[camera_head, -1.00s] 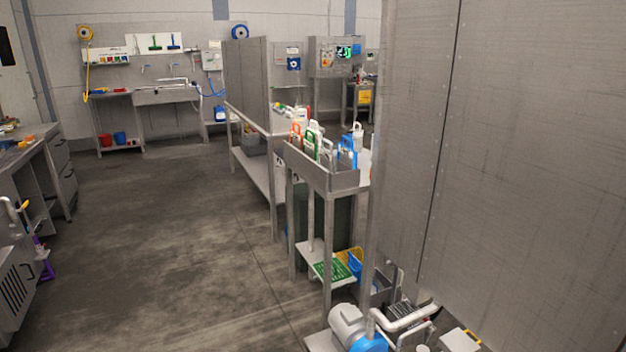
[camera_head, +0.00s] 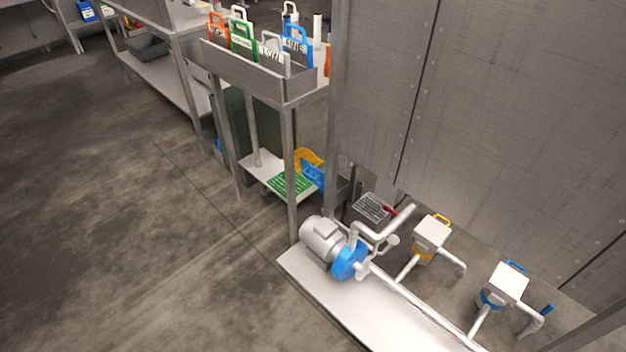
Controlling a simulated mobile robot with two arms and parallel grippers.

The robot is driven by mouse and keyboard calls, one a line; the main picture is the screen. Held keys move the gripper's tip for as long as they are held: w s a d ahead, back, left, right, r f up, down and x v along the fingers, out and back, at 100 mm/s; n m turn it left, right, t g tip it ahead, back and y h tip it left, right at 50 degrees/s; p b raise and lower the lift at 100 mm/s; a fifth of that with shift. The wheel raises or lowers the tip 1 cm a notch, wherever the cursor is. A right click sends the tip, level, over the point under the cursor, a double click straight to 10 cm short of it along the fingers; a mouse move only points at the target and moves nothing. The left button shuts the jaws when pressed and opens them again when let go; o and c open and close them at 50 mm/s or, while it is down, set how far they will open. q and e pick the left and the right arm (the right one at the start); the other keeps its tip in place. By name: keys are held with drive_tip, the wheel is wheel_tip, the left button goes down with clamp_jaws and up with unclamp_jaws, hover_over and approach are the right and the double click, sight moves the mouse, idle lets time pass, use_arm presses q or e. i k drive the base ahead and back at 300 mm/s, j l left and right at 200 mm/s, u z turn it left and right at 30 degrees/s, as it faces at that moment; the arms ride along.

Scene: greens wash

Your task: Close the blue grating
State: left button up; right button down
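No part is plainly readable as a blue grating. A white square-topped fitting with a blue handle and blue band (camera_head: 507,284) stands on the floor at the lower right, joined to white pipes. On a low shelf at centre, a blue piece with openings (camera_head: 313,174) leans beside a yellow one (camera_head: 309,158) and a flat green grating (camera_head: 290,184). I cannot tell whether any of these is open or shut. Neither of my grippers is in view.
A pump with a blue housing (camera_head: 349,258) sits on a pale base plate (camera_head: 395,318). A similar white fitting with a yellow handle (camera_head: 432,232) stands nearby. A tall metal panel (camera_head: 510,130) blocks the right. A raised bin (camera_head: 265,75) holds coloured handled items. Floor at left is clear.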

sight(311, 173)
drive_tip(key=z, duration=0.85)
drive_tip(key=i+j+z, duration=0.1)
drive_tip(key=j+z, duration=0.8)
drive_tip(key=k+j+z, duration=0.15)
drive_tip(key=j+z, duration=0.3)
drive_tip(key=j, duration=0.2)
